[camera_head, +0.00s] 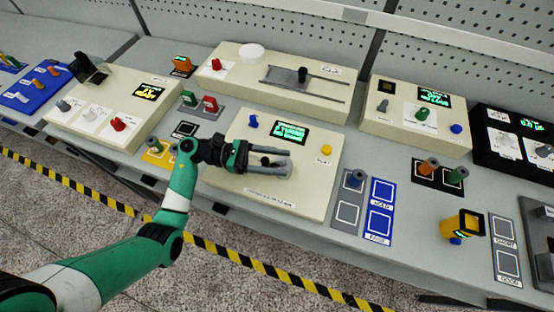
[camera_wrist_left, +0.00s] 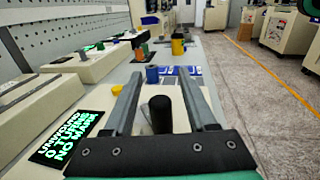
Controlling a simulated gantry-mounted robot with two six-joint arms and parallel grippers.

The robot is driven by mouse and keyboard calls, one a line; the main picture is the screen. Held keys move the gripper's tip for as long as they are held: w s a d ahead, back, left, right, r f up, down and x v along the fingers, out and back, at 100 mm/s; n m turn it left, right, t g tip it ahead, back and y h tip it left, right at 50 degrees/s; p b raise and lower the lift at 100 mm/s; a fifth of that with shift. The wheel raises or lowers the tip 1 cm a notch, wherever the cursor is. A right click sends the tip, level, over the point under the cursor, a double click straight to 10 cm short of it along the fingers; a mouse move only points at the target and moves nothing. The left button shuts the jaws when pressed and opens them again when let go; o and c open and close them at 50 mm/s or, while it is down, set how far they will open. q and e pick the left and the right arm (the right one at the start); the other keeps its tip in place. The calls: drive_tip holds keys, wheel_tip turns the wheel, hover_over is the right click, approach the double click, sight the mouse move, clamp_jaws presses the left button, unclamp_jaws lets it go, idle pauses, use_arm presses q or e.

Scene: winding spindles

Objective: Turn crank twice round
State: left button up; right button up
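A cream station box (camera_head: 307,187) with a lit display (camera_head: 290,133) stands at the middle of the bench. The wrist view shows the display (camera_wrist_left: 68,137) reading unwound, 0 turns, no mark. The crank's dark upright grip (camera_wrist_left: 160,114) stands between the fingers of my left gripper in the wrist view, close to the palm, with visible gaps on both sides. My left gripper (camera_head: 287,165) is open, low over the front of the box; in the head view its fingers hide most of the crank.
A yellow button (camera_head: 326,150) and a blue knob (camera_head: 252,122) sit on the same box. A blue spool (camera_head: 355,178) stands on a grey pad to the right. Other cream boxes with knobs and a slider (camera_head: 303,75) stand behind. The bench edge is just in front.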

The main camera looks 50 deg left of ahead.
use_arm(q)
drive_tip(key=s+d+r+p, duration=0.5)
drive_tip(key=s+d+r, duration=0.2)
drive_tip(key=s+r, duration=0.5)
drive_tip(key=shift+r, duration=0.5)
